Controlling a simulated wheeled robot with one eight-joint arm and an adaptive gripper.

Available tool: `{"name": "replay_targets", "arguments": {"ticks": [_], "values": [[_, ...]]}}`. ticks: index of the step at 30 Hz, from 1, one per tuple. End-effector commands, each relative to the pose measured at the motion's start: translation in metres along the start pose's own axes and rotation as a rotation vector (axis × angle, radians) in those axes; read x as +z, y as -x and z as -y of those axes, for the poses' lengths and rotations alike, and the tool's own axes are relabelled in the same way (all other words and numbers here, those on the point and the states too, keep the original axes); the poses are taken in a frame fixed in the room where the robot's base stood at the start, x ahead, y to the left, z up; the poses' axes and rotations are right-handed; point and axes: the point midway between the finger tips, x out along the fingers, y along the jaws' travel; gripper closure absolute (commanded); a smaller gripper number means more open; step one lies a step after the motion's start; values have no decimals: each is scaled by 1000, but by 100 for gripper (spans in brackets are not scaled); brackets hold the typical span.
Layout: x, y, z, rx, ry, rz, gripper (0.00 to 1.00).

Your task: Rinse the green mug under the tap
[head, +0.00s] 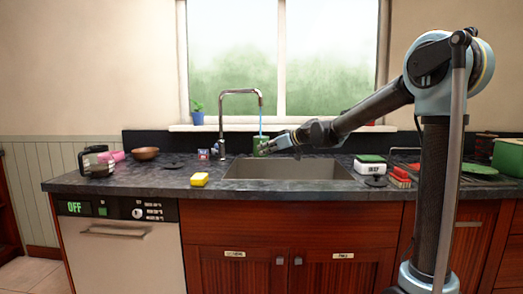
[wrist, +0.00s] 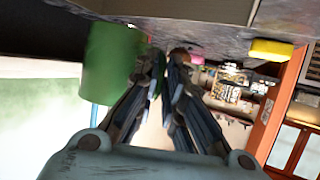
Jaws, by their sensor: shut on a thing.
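The green mug (head: 260,146) is above the back of the sink (head: 300,169), under the tap (head: 222,112). A blue stream of water (head: 261,123) runs down from the spout to the mug. My gripper (head: 273,147) reaches in from the right and is shut on the mug. In the wrist view, the picture is turned; the mug (wrist: 112,70) is large, beside the fingertips of my gripper (wrist: 166,60). The stream also shows there (wrist: 94,116). The mug's inside is hidden, and the exact grip on it is hard to see.
A yellow sponge (head: 199,179) lies on the counter left of the sink. A coffee pot (head: 96,161) and brown bowl (head: 145,154) stand further left.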

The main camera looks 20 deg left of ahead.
Motion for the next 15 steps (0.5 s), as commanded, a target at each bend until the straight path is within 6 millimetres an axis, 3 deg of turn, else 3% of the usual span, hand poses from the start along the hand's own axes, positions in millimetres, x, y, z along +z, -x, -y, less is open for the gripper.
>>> {"name": "replay_targets", "arguments": {"ticks": [15], "values": [[7, 18, 24, 1, 0, -1, 100]]}}
